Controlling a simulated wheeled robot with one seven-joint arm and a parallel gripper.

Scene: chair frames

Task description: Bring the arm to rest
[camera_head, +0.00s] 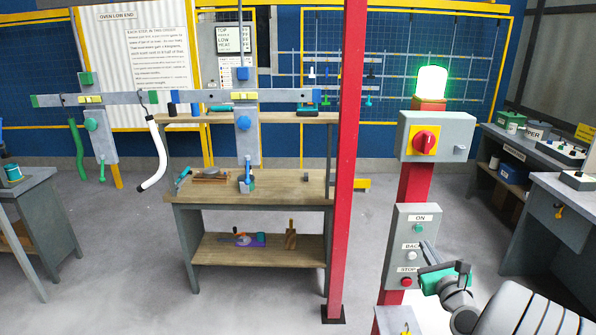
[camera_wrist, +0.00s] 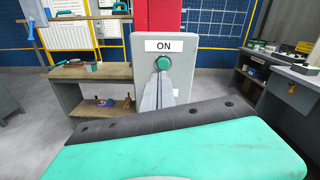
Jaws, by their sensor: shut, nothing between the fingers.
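My arm reaches in from the lower right of the head view. My gripper (camera_head: 424,245) is in front of the grey button box (camera_head: 402,215) on the red post, with its fingers shut and empty. In the wrist view the fingertips (camera_wrist: 161,76) appear just below the green ON button (camera_wrist: 163,62). I cannot tell whether they touch the box. The ON button also shows in the head view (camera_head: 419,228), above the white BACK button (camera_head: 414,256) and the red STOP button (camera_head: 406,282).
A lit green lamp (camera_head: 432,82) and a red rotary switch (camera_head: 425,142) sit above the box. A red column (camera_head: 347,170) stands to its left. A wooden workbench (camera_head: 290,184) is behind it, and grey benches (camera_head: 560,195) are at the right. Floor at left centre is clear.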

